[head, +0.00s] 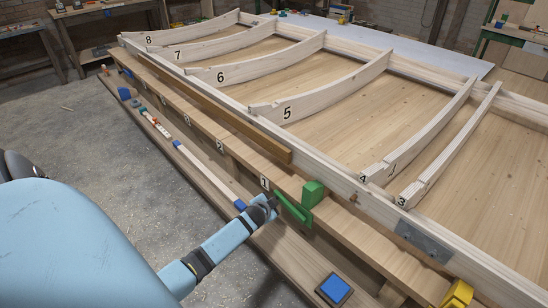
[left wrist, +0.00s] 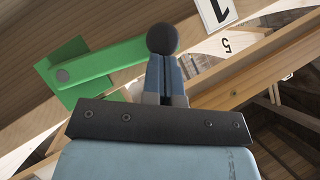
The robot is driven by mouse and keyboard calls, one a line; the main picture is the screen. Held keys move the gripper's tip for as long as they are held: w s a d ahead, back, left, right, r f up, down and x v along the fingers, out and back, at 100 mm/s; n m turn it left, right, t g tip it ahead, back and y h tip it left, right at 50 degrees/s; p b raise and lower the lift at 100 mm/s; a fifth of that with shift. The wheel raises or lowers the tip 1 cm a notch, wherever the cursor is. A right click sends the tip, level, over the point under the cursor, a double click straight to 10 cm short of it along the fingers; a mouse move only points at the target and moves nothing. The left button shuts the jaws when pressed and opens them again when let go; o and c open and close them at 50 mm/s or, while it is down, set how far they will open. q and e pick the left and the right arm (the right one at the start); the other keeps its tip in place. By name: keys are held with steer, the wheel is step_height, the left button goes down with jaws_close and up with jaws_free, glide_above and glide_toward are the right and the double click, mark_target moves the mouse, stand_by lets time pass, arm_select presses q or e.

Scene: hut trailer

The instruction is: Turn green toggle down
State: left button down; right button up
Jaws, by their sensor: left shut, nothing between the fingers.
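The green toggle (head: 291,207) is a flat lever on a green plate on the side of the bench, near the label 1. In the left wrist view the lever (left wrist: 112,62) runs from a grey pivot at the left to a dark round knob (left wrist: 162,38). My left gripper (head: 270,203) is shut with nothing between its fingers. Its fingertips (left wrist: 164,62) are right at the knob end of the lever and look close to or touching it; I cannot tell which. My right gripper is not in view.
A green block (head: 313,191) sits on the ledge just above the toggle. A blue square panel (head: 335,288) lies on the lower board, and a yellow part (head: 458,294) is at the right. Curved numbered timbers (head: 320,88) lie across the bench. The floor at left (head: 65,130) is mostly clear.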

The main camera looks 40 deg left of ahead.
arm_select(q)
steer(key=shift+a+f+n+h+p, duration=0.15)
steer(key=shift+a+f+h, duration=0.05)
steer(key=shift+f, duration=0.35)
steer(key=shift+a+f+n+h+p, duration=0.15)
steer(key=shift+a+f+h, duration=0.05)
steer(key=shift+f, duration=0.3)
steer(key=shift+f, duration=0.15)
